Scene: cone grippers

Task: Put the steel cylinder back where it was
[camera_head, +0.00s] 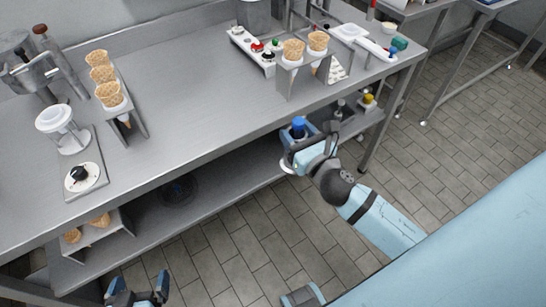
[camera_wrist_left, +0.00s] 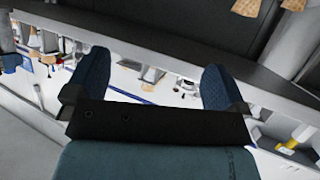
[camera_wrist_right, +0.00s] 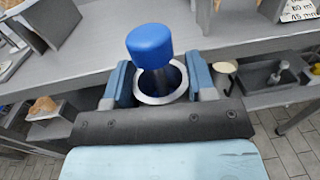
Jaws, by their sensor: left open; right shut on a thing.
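The steel cylinder (camera_wrist_right: 160,99) is between the fingers of my right gripper (camera_wrist_right: 159,84), which is shut on it. A knob with a blue cap (camera_wrist_right: 149,45) rises out of the cylinder's open top; the blue cap also shows in the head view (camera_head: 298,124). In the head view my right gripper (camera_head: 302,145) is by the front edge of the steel table (camera_head: 200,120), apart from things on its top. The cylinder's lower part is hidden by the gripper. My left gripper (camera_head: 138,292) is open and empty, low at the bottom left; its spread fingers show in the left wrist view (camera_wrist_left: 145,88).
A cone rack (camera_head: 128,100) and a white stand (camera_head: 68,130) are on the table's left. Another cone holder (camera_head: 287,78), a tray of small items (camera_head: 250,48) and a steel pot (camera_head: 254,14) are at the back right. The table's middle is clear. A lower shelf (camera_head: 225,165) runs underneath.

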